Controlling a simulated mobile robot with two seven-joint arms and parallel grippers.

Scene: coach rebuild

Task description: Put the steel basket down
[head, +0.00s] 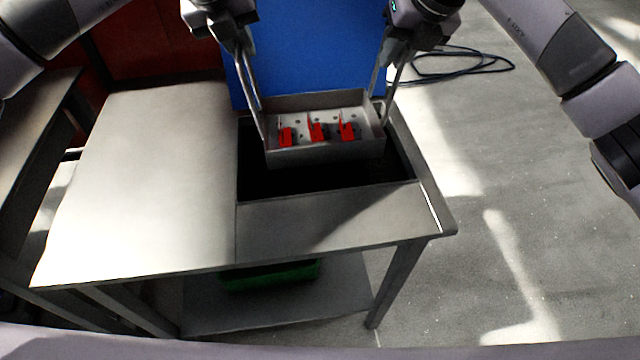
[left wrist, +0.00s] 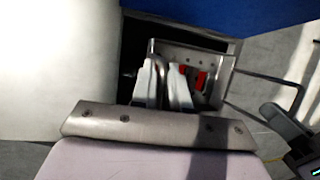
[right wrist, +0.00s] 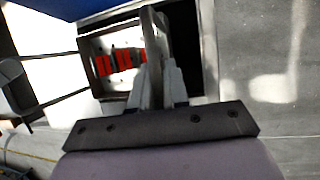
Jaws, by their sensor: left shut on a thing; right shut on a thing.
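The steel basket (head: 325,151) is a shallow grey tray with red parts (head: 316,131) standing in it. It hangs over the dark rectangular opening (head: 330,181) in the table. My left gripper (head: 262,128) is shut on the basket's left side, and my right gripper (head: 384,112) is shut on its right side. The basket also shows in the left wrist view (left wrist: 225,70) and in the right wrist view (right wrist: 90,48). It looks roughly level. How far its bottom is above or inside the opening cannot be told.
The steel table (head: 150,180) has a clear top left of the opening. A blue panel (head: 310,50) stands behind it. A green crate (head: 270,274) is on the lower shelf. A dark cable (head: 465,65) lies on the floor at the right.

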